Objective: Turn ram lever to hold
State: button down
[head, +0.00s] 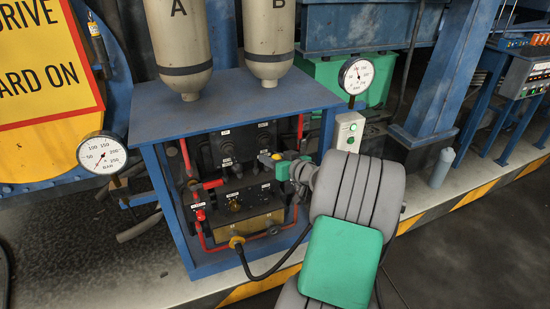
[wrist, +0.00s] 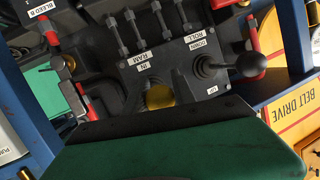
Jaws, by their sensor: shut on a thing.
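The valve block (wrist: 195,75) shows in the wrist view with labels RAM, IN, ROLL, DOWN and UP. The ram lever (wrist: 160,96) shows there as a yellow knob beside the IN label, just beyond the dark front edge of my green gripper body. The roll lever (wrist: 250,65), with a black knob, sticks out to its right. In the head view my gripper (head: 276,160) reaches from the right to the front of the blue cabinet and is shut on the ram lever. The fingertips, the lever's shaft and any hold mark are mostly hidden.
The blue cabinet (head: 235,92) carries two tanks (head: 180,45). Red-handled valves (head: 200,215) and red pipes sit on its left front. Gauges (head: 103,155) stand on both sides. A green-buttoned box (head: 350,130) is at the right. The floor at the right is clear.

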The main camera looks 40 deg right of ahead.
jog(key=c, duration=1.1)
grip_release()
jog(key=shift+o, duration=0.2)
jog(key=v, duration=0.8)
jog(key=shift+a, duration=0.1)
